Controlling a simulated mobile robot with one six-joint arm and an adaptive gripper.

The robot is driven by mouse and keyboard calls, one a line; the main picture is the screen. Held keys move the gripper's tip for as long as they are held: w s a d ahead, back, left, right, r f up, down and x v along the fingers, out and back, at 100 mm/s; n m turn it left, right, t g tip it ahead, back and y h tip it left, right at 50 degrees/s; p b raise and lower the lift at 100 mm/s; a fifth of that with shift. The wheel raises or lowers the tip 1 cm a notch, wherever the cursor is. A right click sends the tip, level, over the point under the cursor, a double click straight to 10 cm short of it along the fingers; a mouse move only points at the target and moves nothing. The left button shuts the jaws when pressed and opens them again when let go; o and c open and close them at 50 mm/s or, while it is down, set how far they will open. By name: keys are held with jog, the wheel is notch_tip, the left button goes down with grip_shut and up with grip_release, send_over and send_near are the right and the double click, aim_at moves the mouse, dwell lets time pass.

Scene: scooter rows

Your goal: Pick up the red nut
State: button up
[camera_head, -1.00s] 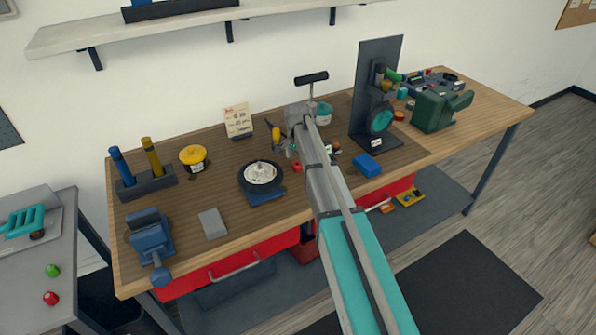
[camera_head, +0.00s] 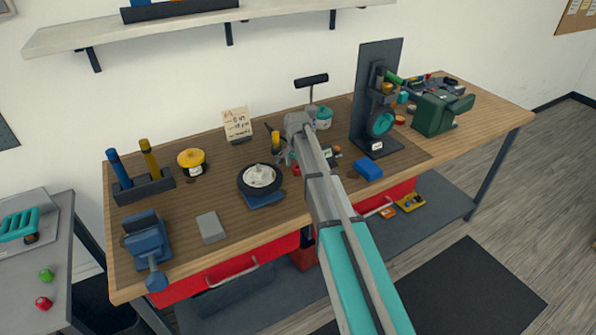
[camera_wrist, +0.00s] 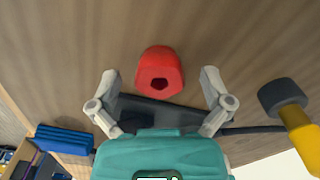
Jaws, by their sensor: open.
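The red nut (camera_wrist: 160,72) lies on the wooden workbench in the wrist view, with a dark hole in its near face. It shows small and partly covered beside my arm's end in the head view (camera_head: 296,169). My gripper (camera_wrist: 159,79) is open, with one finger on each side of the nut in the picture. There is visible room between each finger and the nut, and nothing is held. I cannot tell how high the fingertips are above the bench.
A yellow-handled tool (camera_wrist: 295,123) with a dark head lies right of the gripper, and a blue block (camera_wrist: 64,139) left of it. In the head view, a wheel (camera_head: 260,177) on a blue base stands left of my arm. A dark upright stand (camera_head: 366,95) is on the right.

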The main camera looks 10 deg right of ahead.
jog(key=c, duration=1.1)
jog(key=shift+r, duration=0.1)
notch_tip(320, 180, up, 3)
jog(key=p, duration=0.3)
jog(key=s+r+p, duration=0.3)
jog(key=s, duration=0.1)
jog(key=s+r+p, duration=0.3)
jog(key=s, duration=0.2)
jog(key=s+r+p, duration=0.3)
jog(key=s+p, duration=0.1)
jog(key=s, duration=0.1)
jog(key=shift+r, duration=0.4)
jog(key=shift+w+r, duration=0.1)
jog(key=w+a+r+p, duration=0.2)
jog(key=a, duration=0.2)
jog(key=w+a+r+p, duration=0.2)
jog(key=a, duration=0.3)
jog(key=w+a+r+p, duration=0.2)
jog(key=a, duration=0.3)
jog(key=shift+w+r, duration=0.1)
jog(key=shift+r, duration=0.1)
